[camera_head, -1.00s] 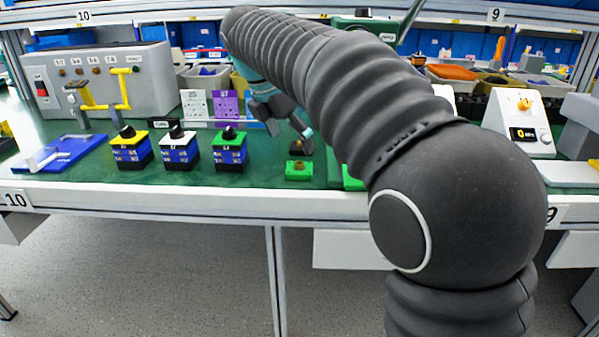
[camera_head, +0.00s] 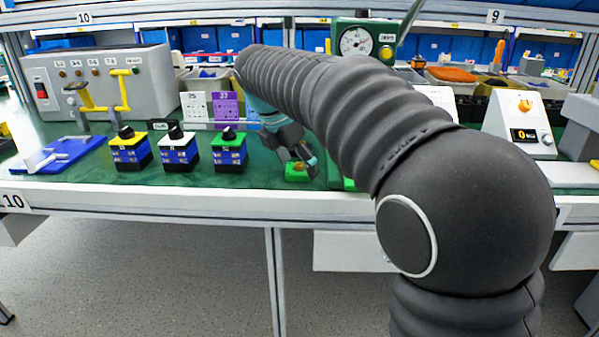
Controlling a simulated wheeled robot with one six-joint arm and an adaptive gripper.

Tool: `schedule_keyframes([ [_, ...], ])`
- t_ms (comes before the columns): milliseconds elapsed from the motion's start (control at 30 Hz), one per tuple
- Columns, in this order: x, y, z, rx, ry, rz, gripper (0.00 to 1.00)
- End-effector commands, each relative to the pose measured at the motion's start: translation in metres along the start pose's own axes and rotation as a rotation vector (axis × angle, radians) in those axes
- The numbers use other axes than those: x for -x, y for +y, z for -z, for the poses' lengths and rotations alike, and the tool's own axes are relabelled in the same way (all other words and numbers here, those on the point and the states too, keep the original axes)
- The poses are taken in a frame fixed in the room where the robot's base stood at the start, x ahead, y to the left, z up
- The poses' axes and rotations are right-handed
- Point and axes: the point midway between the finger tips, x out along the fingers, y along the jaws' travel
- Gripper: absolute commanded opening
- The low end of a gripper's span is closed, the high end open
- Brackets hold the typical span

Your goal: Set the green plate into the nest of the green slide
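A small green piece (camera_head: 295,171) with a yellowish spot on top lies on the green bench top near its front edge. It looks like the green plate, but it is small and partly covered. My gripper (camera_head: 303,163) points down over it, with a fingertip at its right side. I cannot tell whether the fingers touch it or how far apart they are. A green strip (camera_head: 349,184) shows just right of the gripper, mostly hidden behind my arm. It may be part of the green slide; no nest is visible.
Blocks with yellow (camera_head: 130,150), white (camera_head: 177,150) and green (camera_head: 229,150) tops stand left of the gripper. A blue tray (camera_head: 66,153) lies farther left. A green dial gauge device (camera_head: 355,40) stands behind my arm. A white display box (camera_head: 522,122) is at right.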

Motion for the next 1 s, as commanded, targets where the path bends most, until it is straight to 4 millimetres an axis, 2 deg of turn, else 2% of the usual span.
schedule_keyframes([
  [33, 0.0, 0.0, 0.0, 0.0, 0.0, 0.0, 0.62],
  [133, 0.0, 0.0, 0.0, 0.0, 0.001, 0.001, 0.38],
  [200, -0.001, 0.0, 0.0, 0.0, 0.001, 0.002, 0.31],
  [567, -0.006, -0.001, 0.001, 0.001, 0.005, 0.011, 0.29],
  [767, -0.002, -0.001, -0.001, 0.001, 0.005, 0.013, 0.29],
  [833, 0.003, 0.0, -0.003, 0.002, 0.004, 0.012, 0.2],
  [867, 0.006, 0.0, -0.004, 0.002, 0.004, 0.011, 0.08],
  [900, 0.01, 0.0, -0.005, 0.002, 0.004, 0.01, 0.0],
  [1000, 0.025, 0.001, -0.011, 0.002, 0.003, 0.006, 0.0],
])
